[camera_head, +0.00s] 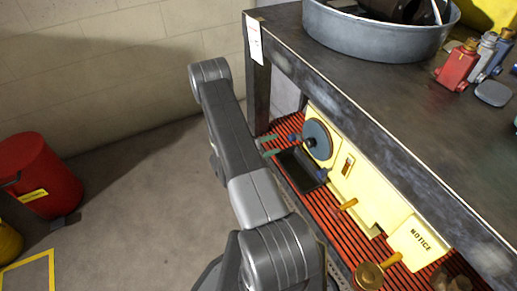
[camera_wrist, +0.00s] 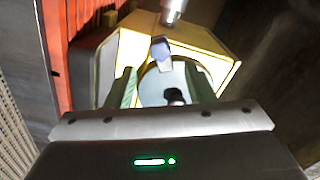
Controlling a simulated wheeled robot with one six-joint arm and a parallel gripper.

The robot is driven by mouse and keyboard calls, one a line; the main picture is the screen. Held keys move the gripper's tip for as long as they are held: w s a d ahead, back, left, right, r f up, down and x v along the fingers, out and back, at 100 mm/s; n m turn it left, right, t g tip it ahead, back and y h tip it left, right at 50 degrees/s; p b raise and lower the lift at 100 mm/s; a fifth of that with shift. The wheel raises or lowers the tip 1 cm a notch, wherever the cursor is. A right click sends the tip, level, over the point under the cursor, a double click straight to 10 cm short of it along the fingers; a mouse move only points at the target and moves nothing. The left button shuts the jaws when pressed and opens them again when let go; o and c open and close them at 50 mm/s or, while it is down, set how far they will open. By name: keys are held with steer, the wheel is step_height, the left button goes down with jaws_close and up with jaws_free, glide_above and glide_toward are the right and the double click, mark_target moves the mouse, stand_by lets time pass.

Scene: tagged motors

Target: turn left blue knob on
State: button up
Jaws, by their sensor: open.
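The yellow unit (camera_head: 378,192) sits on the slatted lower shelf and has a blue-grey disc (camera_head: 318,139) at its left end. The left blue knob (camera_head: 293,138) is small and sits just left of the disc. Another blue knob (camera_head: 322,174) is lower right, by a dark tray. My gripper (camera_head: 268,145) is open and empty, its green fingertips a little left of the left knob. In the wrist view my gripper (camera_wrist: 163,78) faces the disc, with a blue knob (camera_wrist: 160,50) beyond the fingertips; I cannot tell which knob this is.
The workbench top (camera_head: 400,110) overhangs the unit, and its front leg (camera_head: 257,90) stands close to my arm. Orange handles (camera_head: 348,205) stick out farther right. The red slatted shelf (camera_head: 325,218) runs below. A red bin (camera_head: 40,175) stands far left, with open floor between.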

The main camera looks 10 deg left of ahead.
mark_target(289, 138)
steer(key=v, duration=0.6)
steer(key=shift+s+a, duration=0.1)
stand_by(0.4)
steer(key=b+x, duration=0.1)
steer(key=x, duration=1.3)
